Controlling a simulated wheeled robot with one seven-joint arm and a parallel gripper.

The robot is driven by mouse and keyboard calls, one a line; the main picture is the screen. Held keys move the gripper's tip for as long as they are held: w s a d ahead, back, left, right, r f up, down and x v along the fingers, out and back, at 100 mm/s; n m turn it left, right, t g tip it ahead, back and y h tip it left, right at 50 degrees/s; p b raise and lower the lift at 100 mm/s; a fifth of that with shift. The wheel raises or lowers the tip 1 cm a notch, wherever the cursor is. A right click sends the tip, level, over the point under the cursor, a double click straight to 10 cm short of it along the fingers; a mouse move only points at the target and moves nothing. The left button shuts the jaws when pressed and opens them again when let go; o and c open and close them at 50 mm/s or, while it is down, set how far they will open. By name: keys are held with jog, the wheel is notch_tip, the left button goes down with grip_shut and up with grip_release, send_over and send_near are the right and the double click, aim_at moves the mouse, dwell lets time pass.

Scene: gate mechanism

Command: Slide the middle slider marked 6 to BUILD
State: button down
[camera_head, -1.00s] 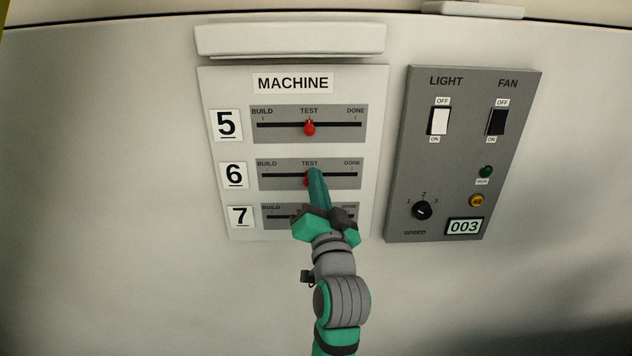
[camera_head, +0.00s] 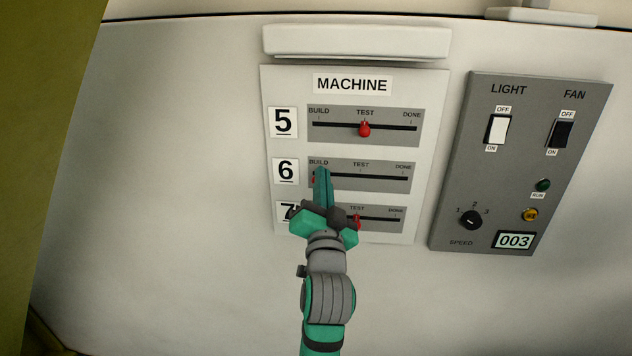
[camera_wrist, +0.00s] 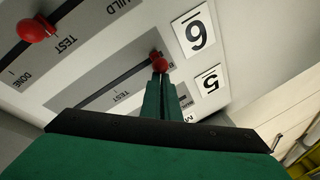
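The slider 6 panel (camera_head: 385,186) is the middle row. Its red knob (camera_head: 314,180) is at the BUILD end of the slot, mostly hidden behind my fingers. In the wrist view the knob (camera_wrist: 159,64) sits at the slot end nearest the 6 label (camera_wrist: 194,31), at my fingertips. My gripper (camera_head: 321,172) has its fingers together, just right of the knob in the head view and seemingly touching it. In the wrist view the fingers (camera_wrist: 160,84) are shut, with the knob beyond the tips rather than between them.
Slider 5's red knob (camera_head: 364,129) is above at TEST. Slider 7's knob (camera_head: 357,222) is below near TEST, partly hidden by my gripper. A grey light and fan panel (camera_head: 455,150) is to the right. A ledge (camera_head: 355,42) juts out above the machine panel.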

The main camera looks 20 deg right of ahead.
jog(key=shift+w+a+f, duration=0.1)
jog(key=shift+w+a, duration=0.05)
jog(key=shift+a, duration=0.05)
jog(key=d+r, duration=0.2)
jog(key=r, duration=0.1)
jog(key=shift+s+d+r, duration=0.15)
jog(key=shift+s+r, duration=0.05)
jog(key=v, duration=1)
jog(key=shift+s+d, duration=0.15)
jog(key=shift+s, duration=0.05)
jog(key=shift+w, duration=0.1)
